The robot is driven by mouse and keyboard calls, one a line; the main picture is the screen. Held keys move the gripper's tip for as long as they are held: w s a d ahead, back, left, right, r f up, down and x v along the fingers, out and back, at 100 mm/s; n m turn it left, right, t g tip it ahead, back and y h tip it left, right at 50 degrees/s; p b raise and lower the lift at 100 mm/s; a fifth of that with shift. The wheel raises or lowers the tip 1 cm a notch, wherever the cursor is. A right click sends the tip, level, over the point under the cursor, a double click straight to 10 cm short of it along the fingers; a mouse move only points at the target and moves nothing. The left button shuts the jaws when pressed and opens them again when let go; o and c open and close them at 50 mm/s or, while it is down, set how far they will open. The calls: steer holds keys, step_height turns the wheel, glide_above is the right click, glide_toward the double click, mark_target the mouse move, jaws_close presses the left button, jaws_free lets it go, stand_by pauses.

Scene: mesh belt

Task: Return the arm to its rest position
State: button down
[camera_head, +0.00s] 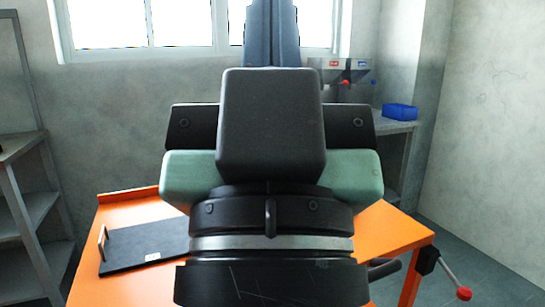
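My gripper (272,34) is in the middle of the camera_head view, pointing up and away from the camera. Its wide green and black body lies across the centre, partly hidden by a dark block on my wrist. Two blue-grey fingers stand side by side against the window, with no bright gap between them. They look shut with nothing seen between them. The top of the fingers reaches the frame edge. My wrist fills the lower centre.
An orange table (140,207) lies under my arm, its middle hidden. A dark board with a handle (145,248) rests at its left. A red-knobbed lever (463,293) sticks out at right. Shelving (30,215) stands left; a blue bin (400,112) sits on a back-right bench.

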step_height(320, 180, up, 27)
steer(key=p, duration=2.4)
steer(key=shift+p, duration=0.4)
steer(key=shift+r, duration=0.1)
